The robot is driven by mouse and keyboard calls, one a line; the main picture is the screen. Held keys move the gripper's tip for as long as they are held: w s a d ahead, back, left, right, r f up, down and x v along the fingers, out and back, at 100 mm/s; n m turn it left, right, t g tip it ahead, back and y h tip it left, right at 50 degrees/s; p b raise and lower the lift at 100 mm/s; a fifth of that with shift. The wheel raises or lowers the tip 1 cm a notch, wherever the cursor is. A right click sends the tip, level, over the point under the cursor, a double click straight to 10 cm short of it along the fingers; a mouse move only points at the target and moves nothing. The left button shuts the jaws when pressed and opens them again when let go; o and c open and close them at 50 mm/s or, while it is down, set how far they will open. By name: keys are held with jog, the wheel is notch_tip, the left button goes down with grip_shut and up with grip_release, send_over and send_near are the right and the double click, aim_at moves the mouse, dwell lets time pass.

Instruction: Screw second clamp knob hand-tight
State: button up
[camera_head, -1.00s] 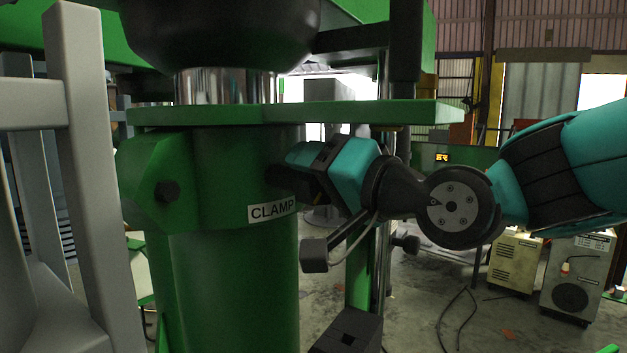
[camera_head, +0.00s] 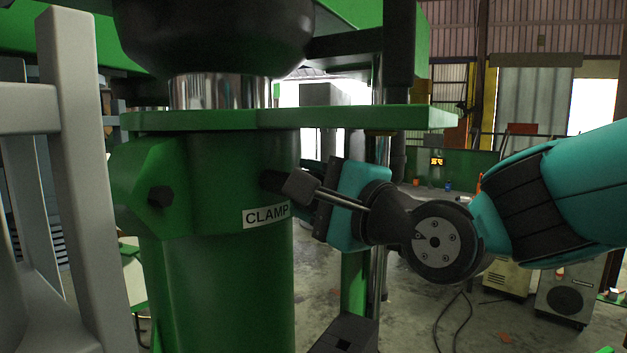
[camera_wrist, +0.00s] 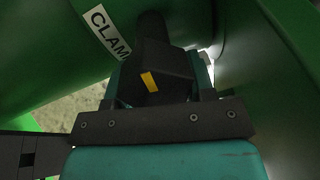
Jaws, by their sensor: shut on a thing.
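The green clamp collar (camera_head: 205,190) is wrapped around a green column under a green plate, with a white CLAMP label (camera_head: 265,216).
A grey frame (camera_head: 75,170) stands close at the left. The green plate (camera_head: 300,117) overhangs just above my gripper. A green post and metal rod (camera_head: 377,270) stand behind the gripper. Grey machine boxes (camera_head: 566,297) are on the far floor at right.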

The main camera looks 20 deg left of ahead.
jog(key=shift+s+a+f+m+t+p, duration=0.15)
jog(key=shift+m+p, duration=0.15)
jog(key=shift+m, duration=0.6)
jog(key=shift+d+f+m+t+p, duration=0.15)
jog(key=shift+m+p, duration=0.1)
jog(key=shift+m, duration=0.65)
jog(key=shift+a+f, duration=0.1)
jog(key=o, duration=0.9)
jog(key=b+v, duration=0.7)
jog(key=v, duration=1)
jog(key=shift+s+r, duration=0.25)
jog(key=shift+r, duration=0.05)
jog(key=shift+f+h, duration=0.1)
jog(key=shift+h, duration=0.2)
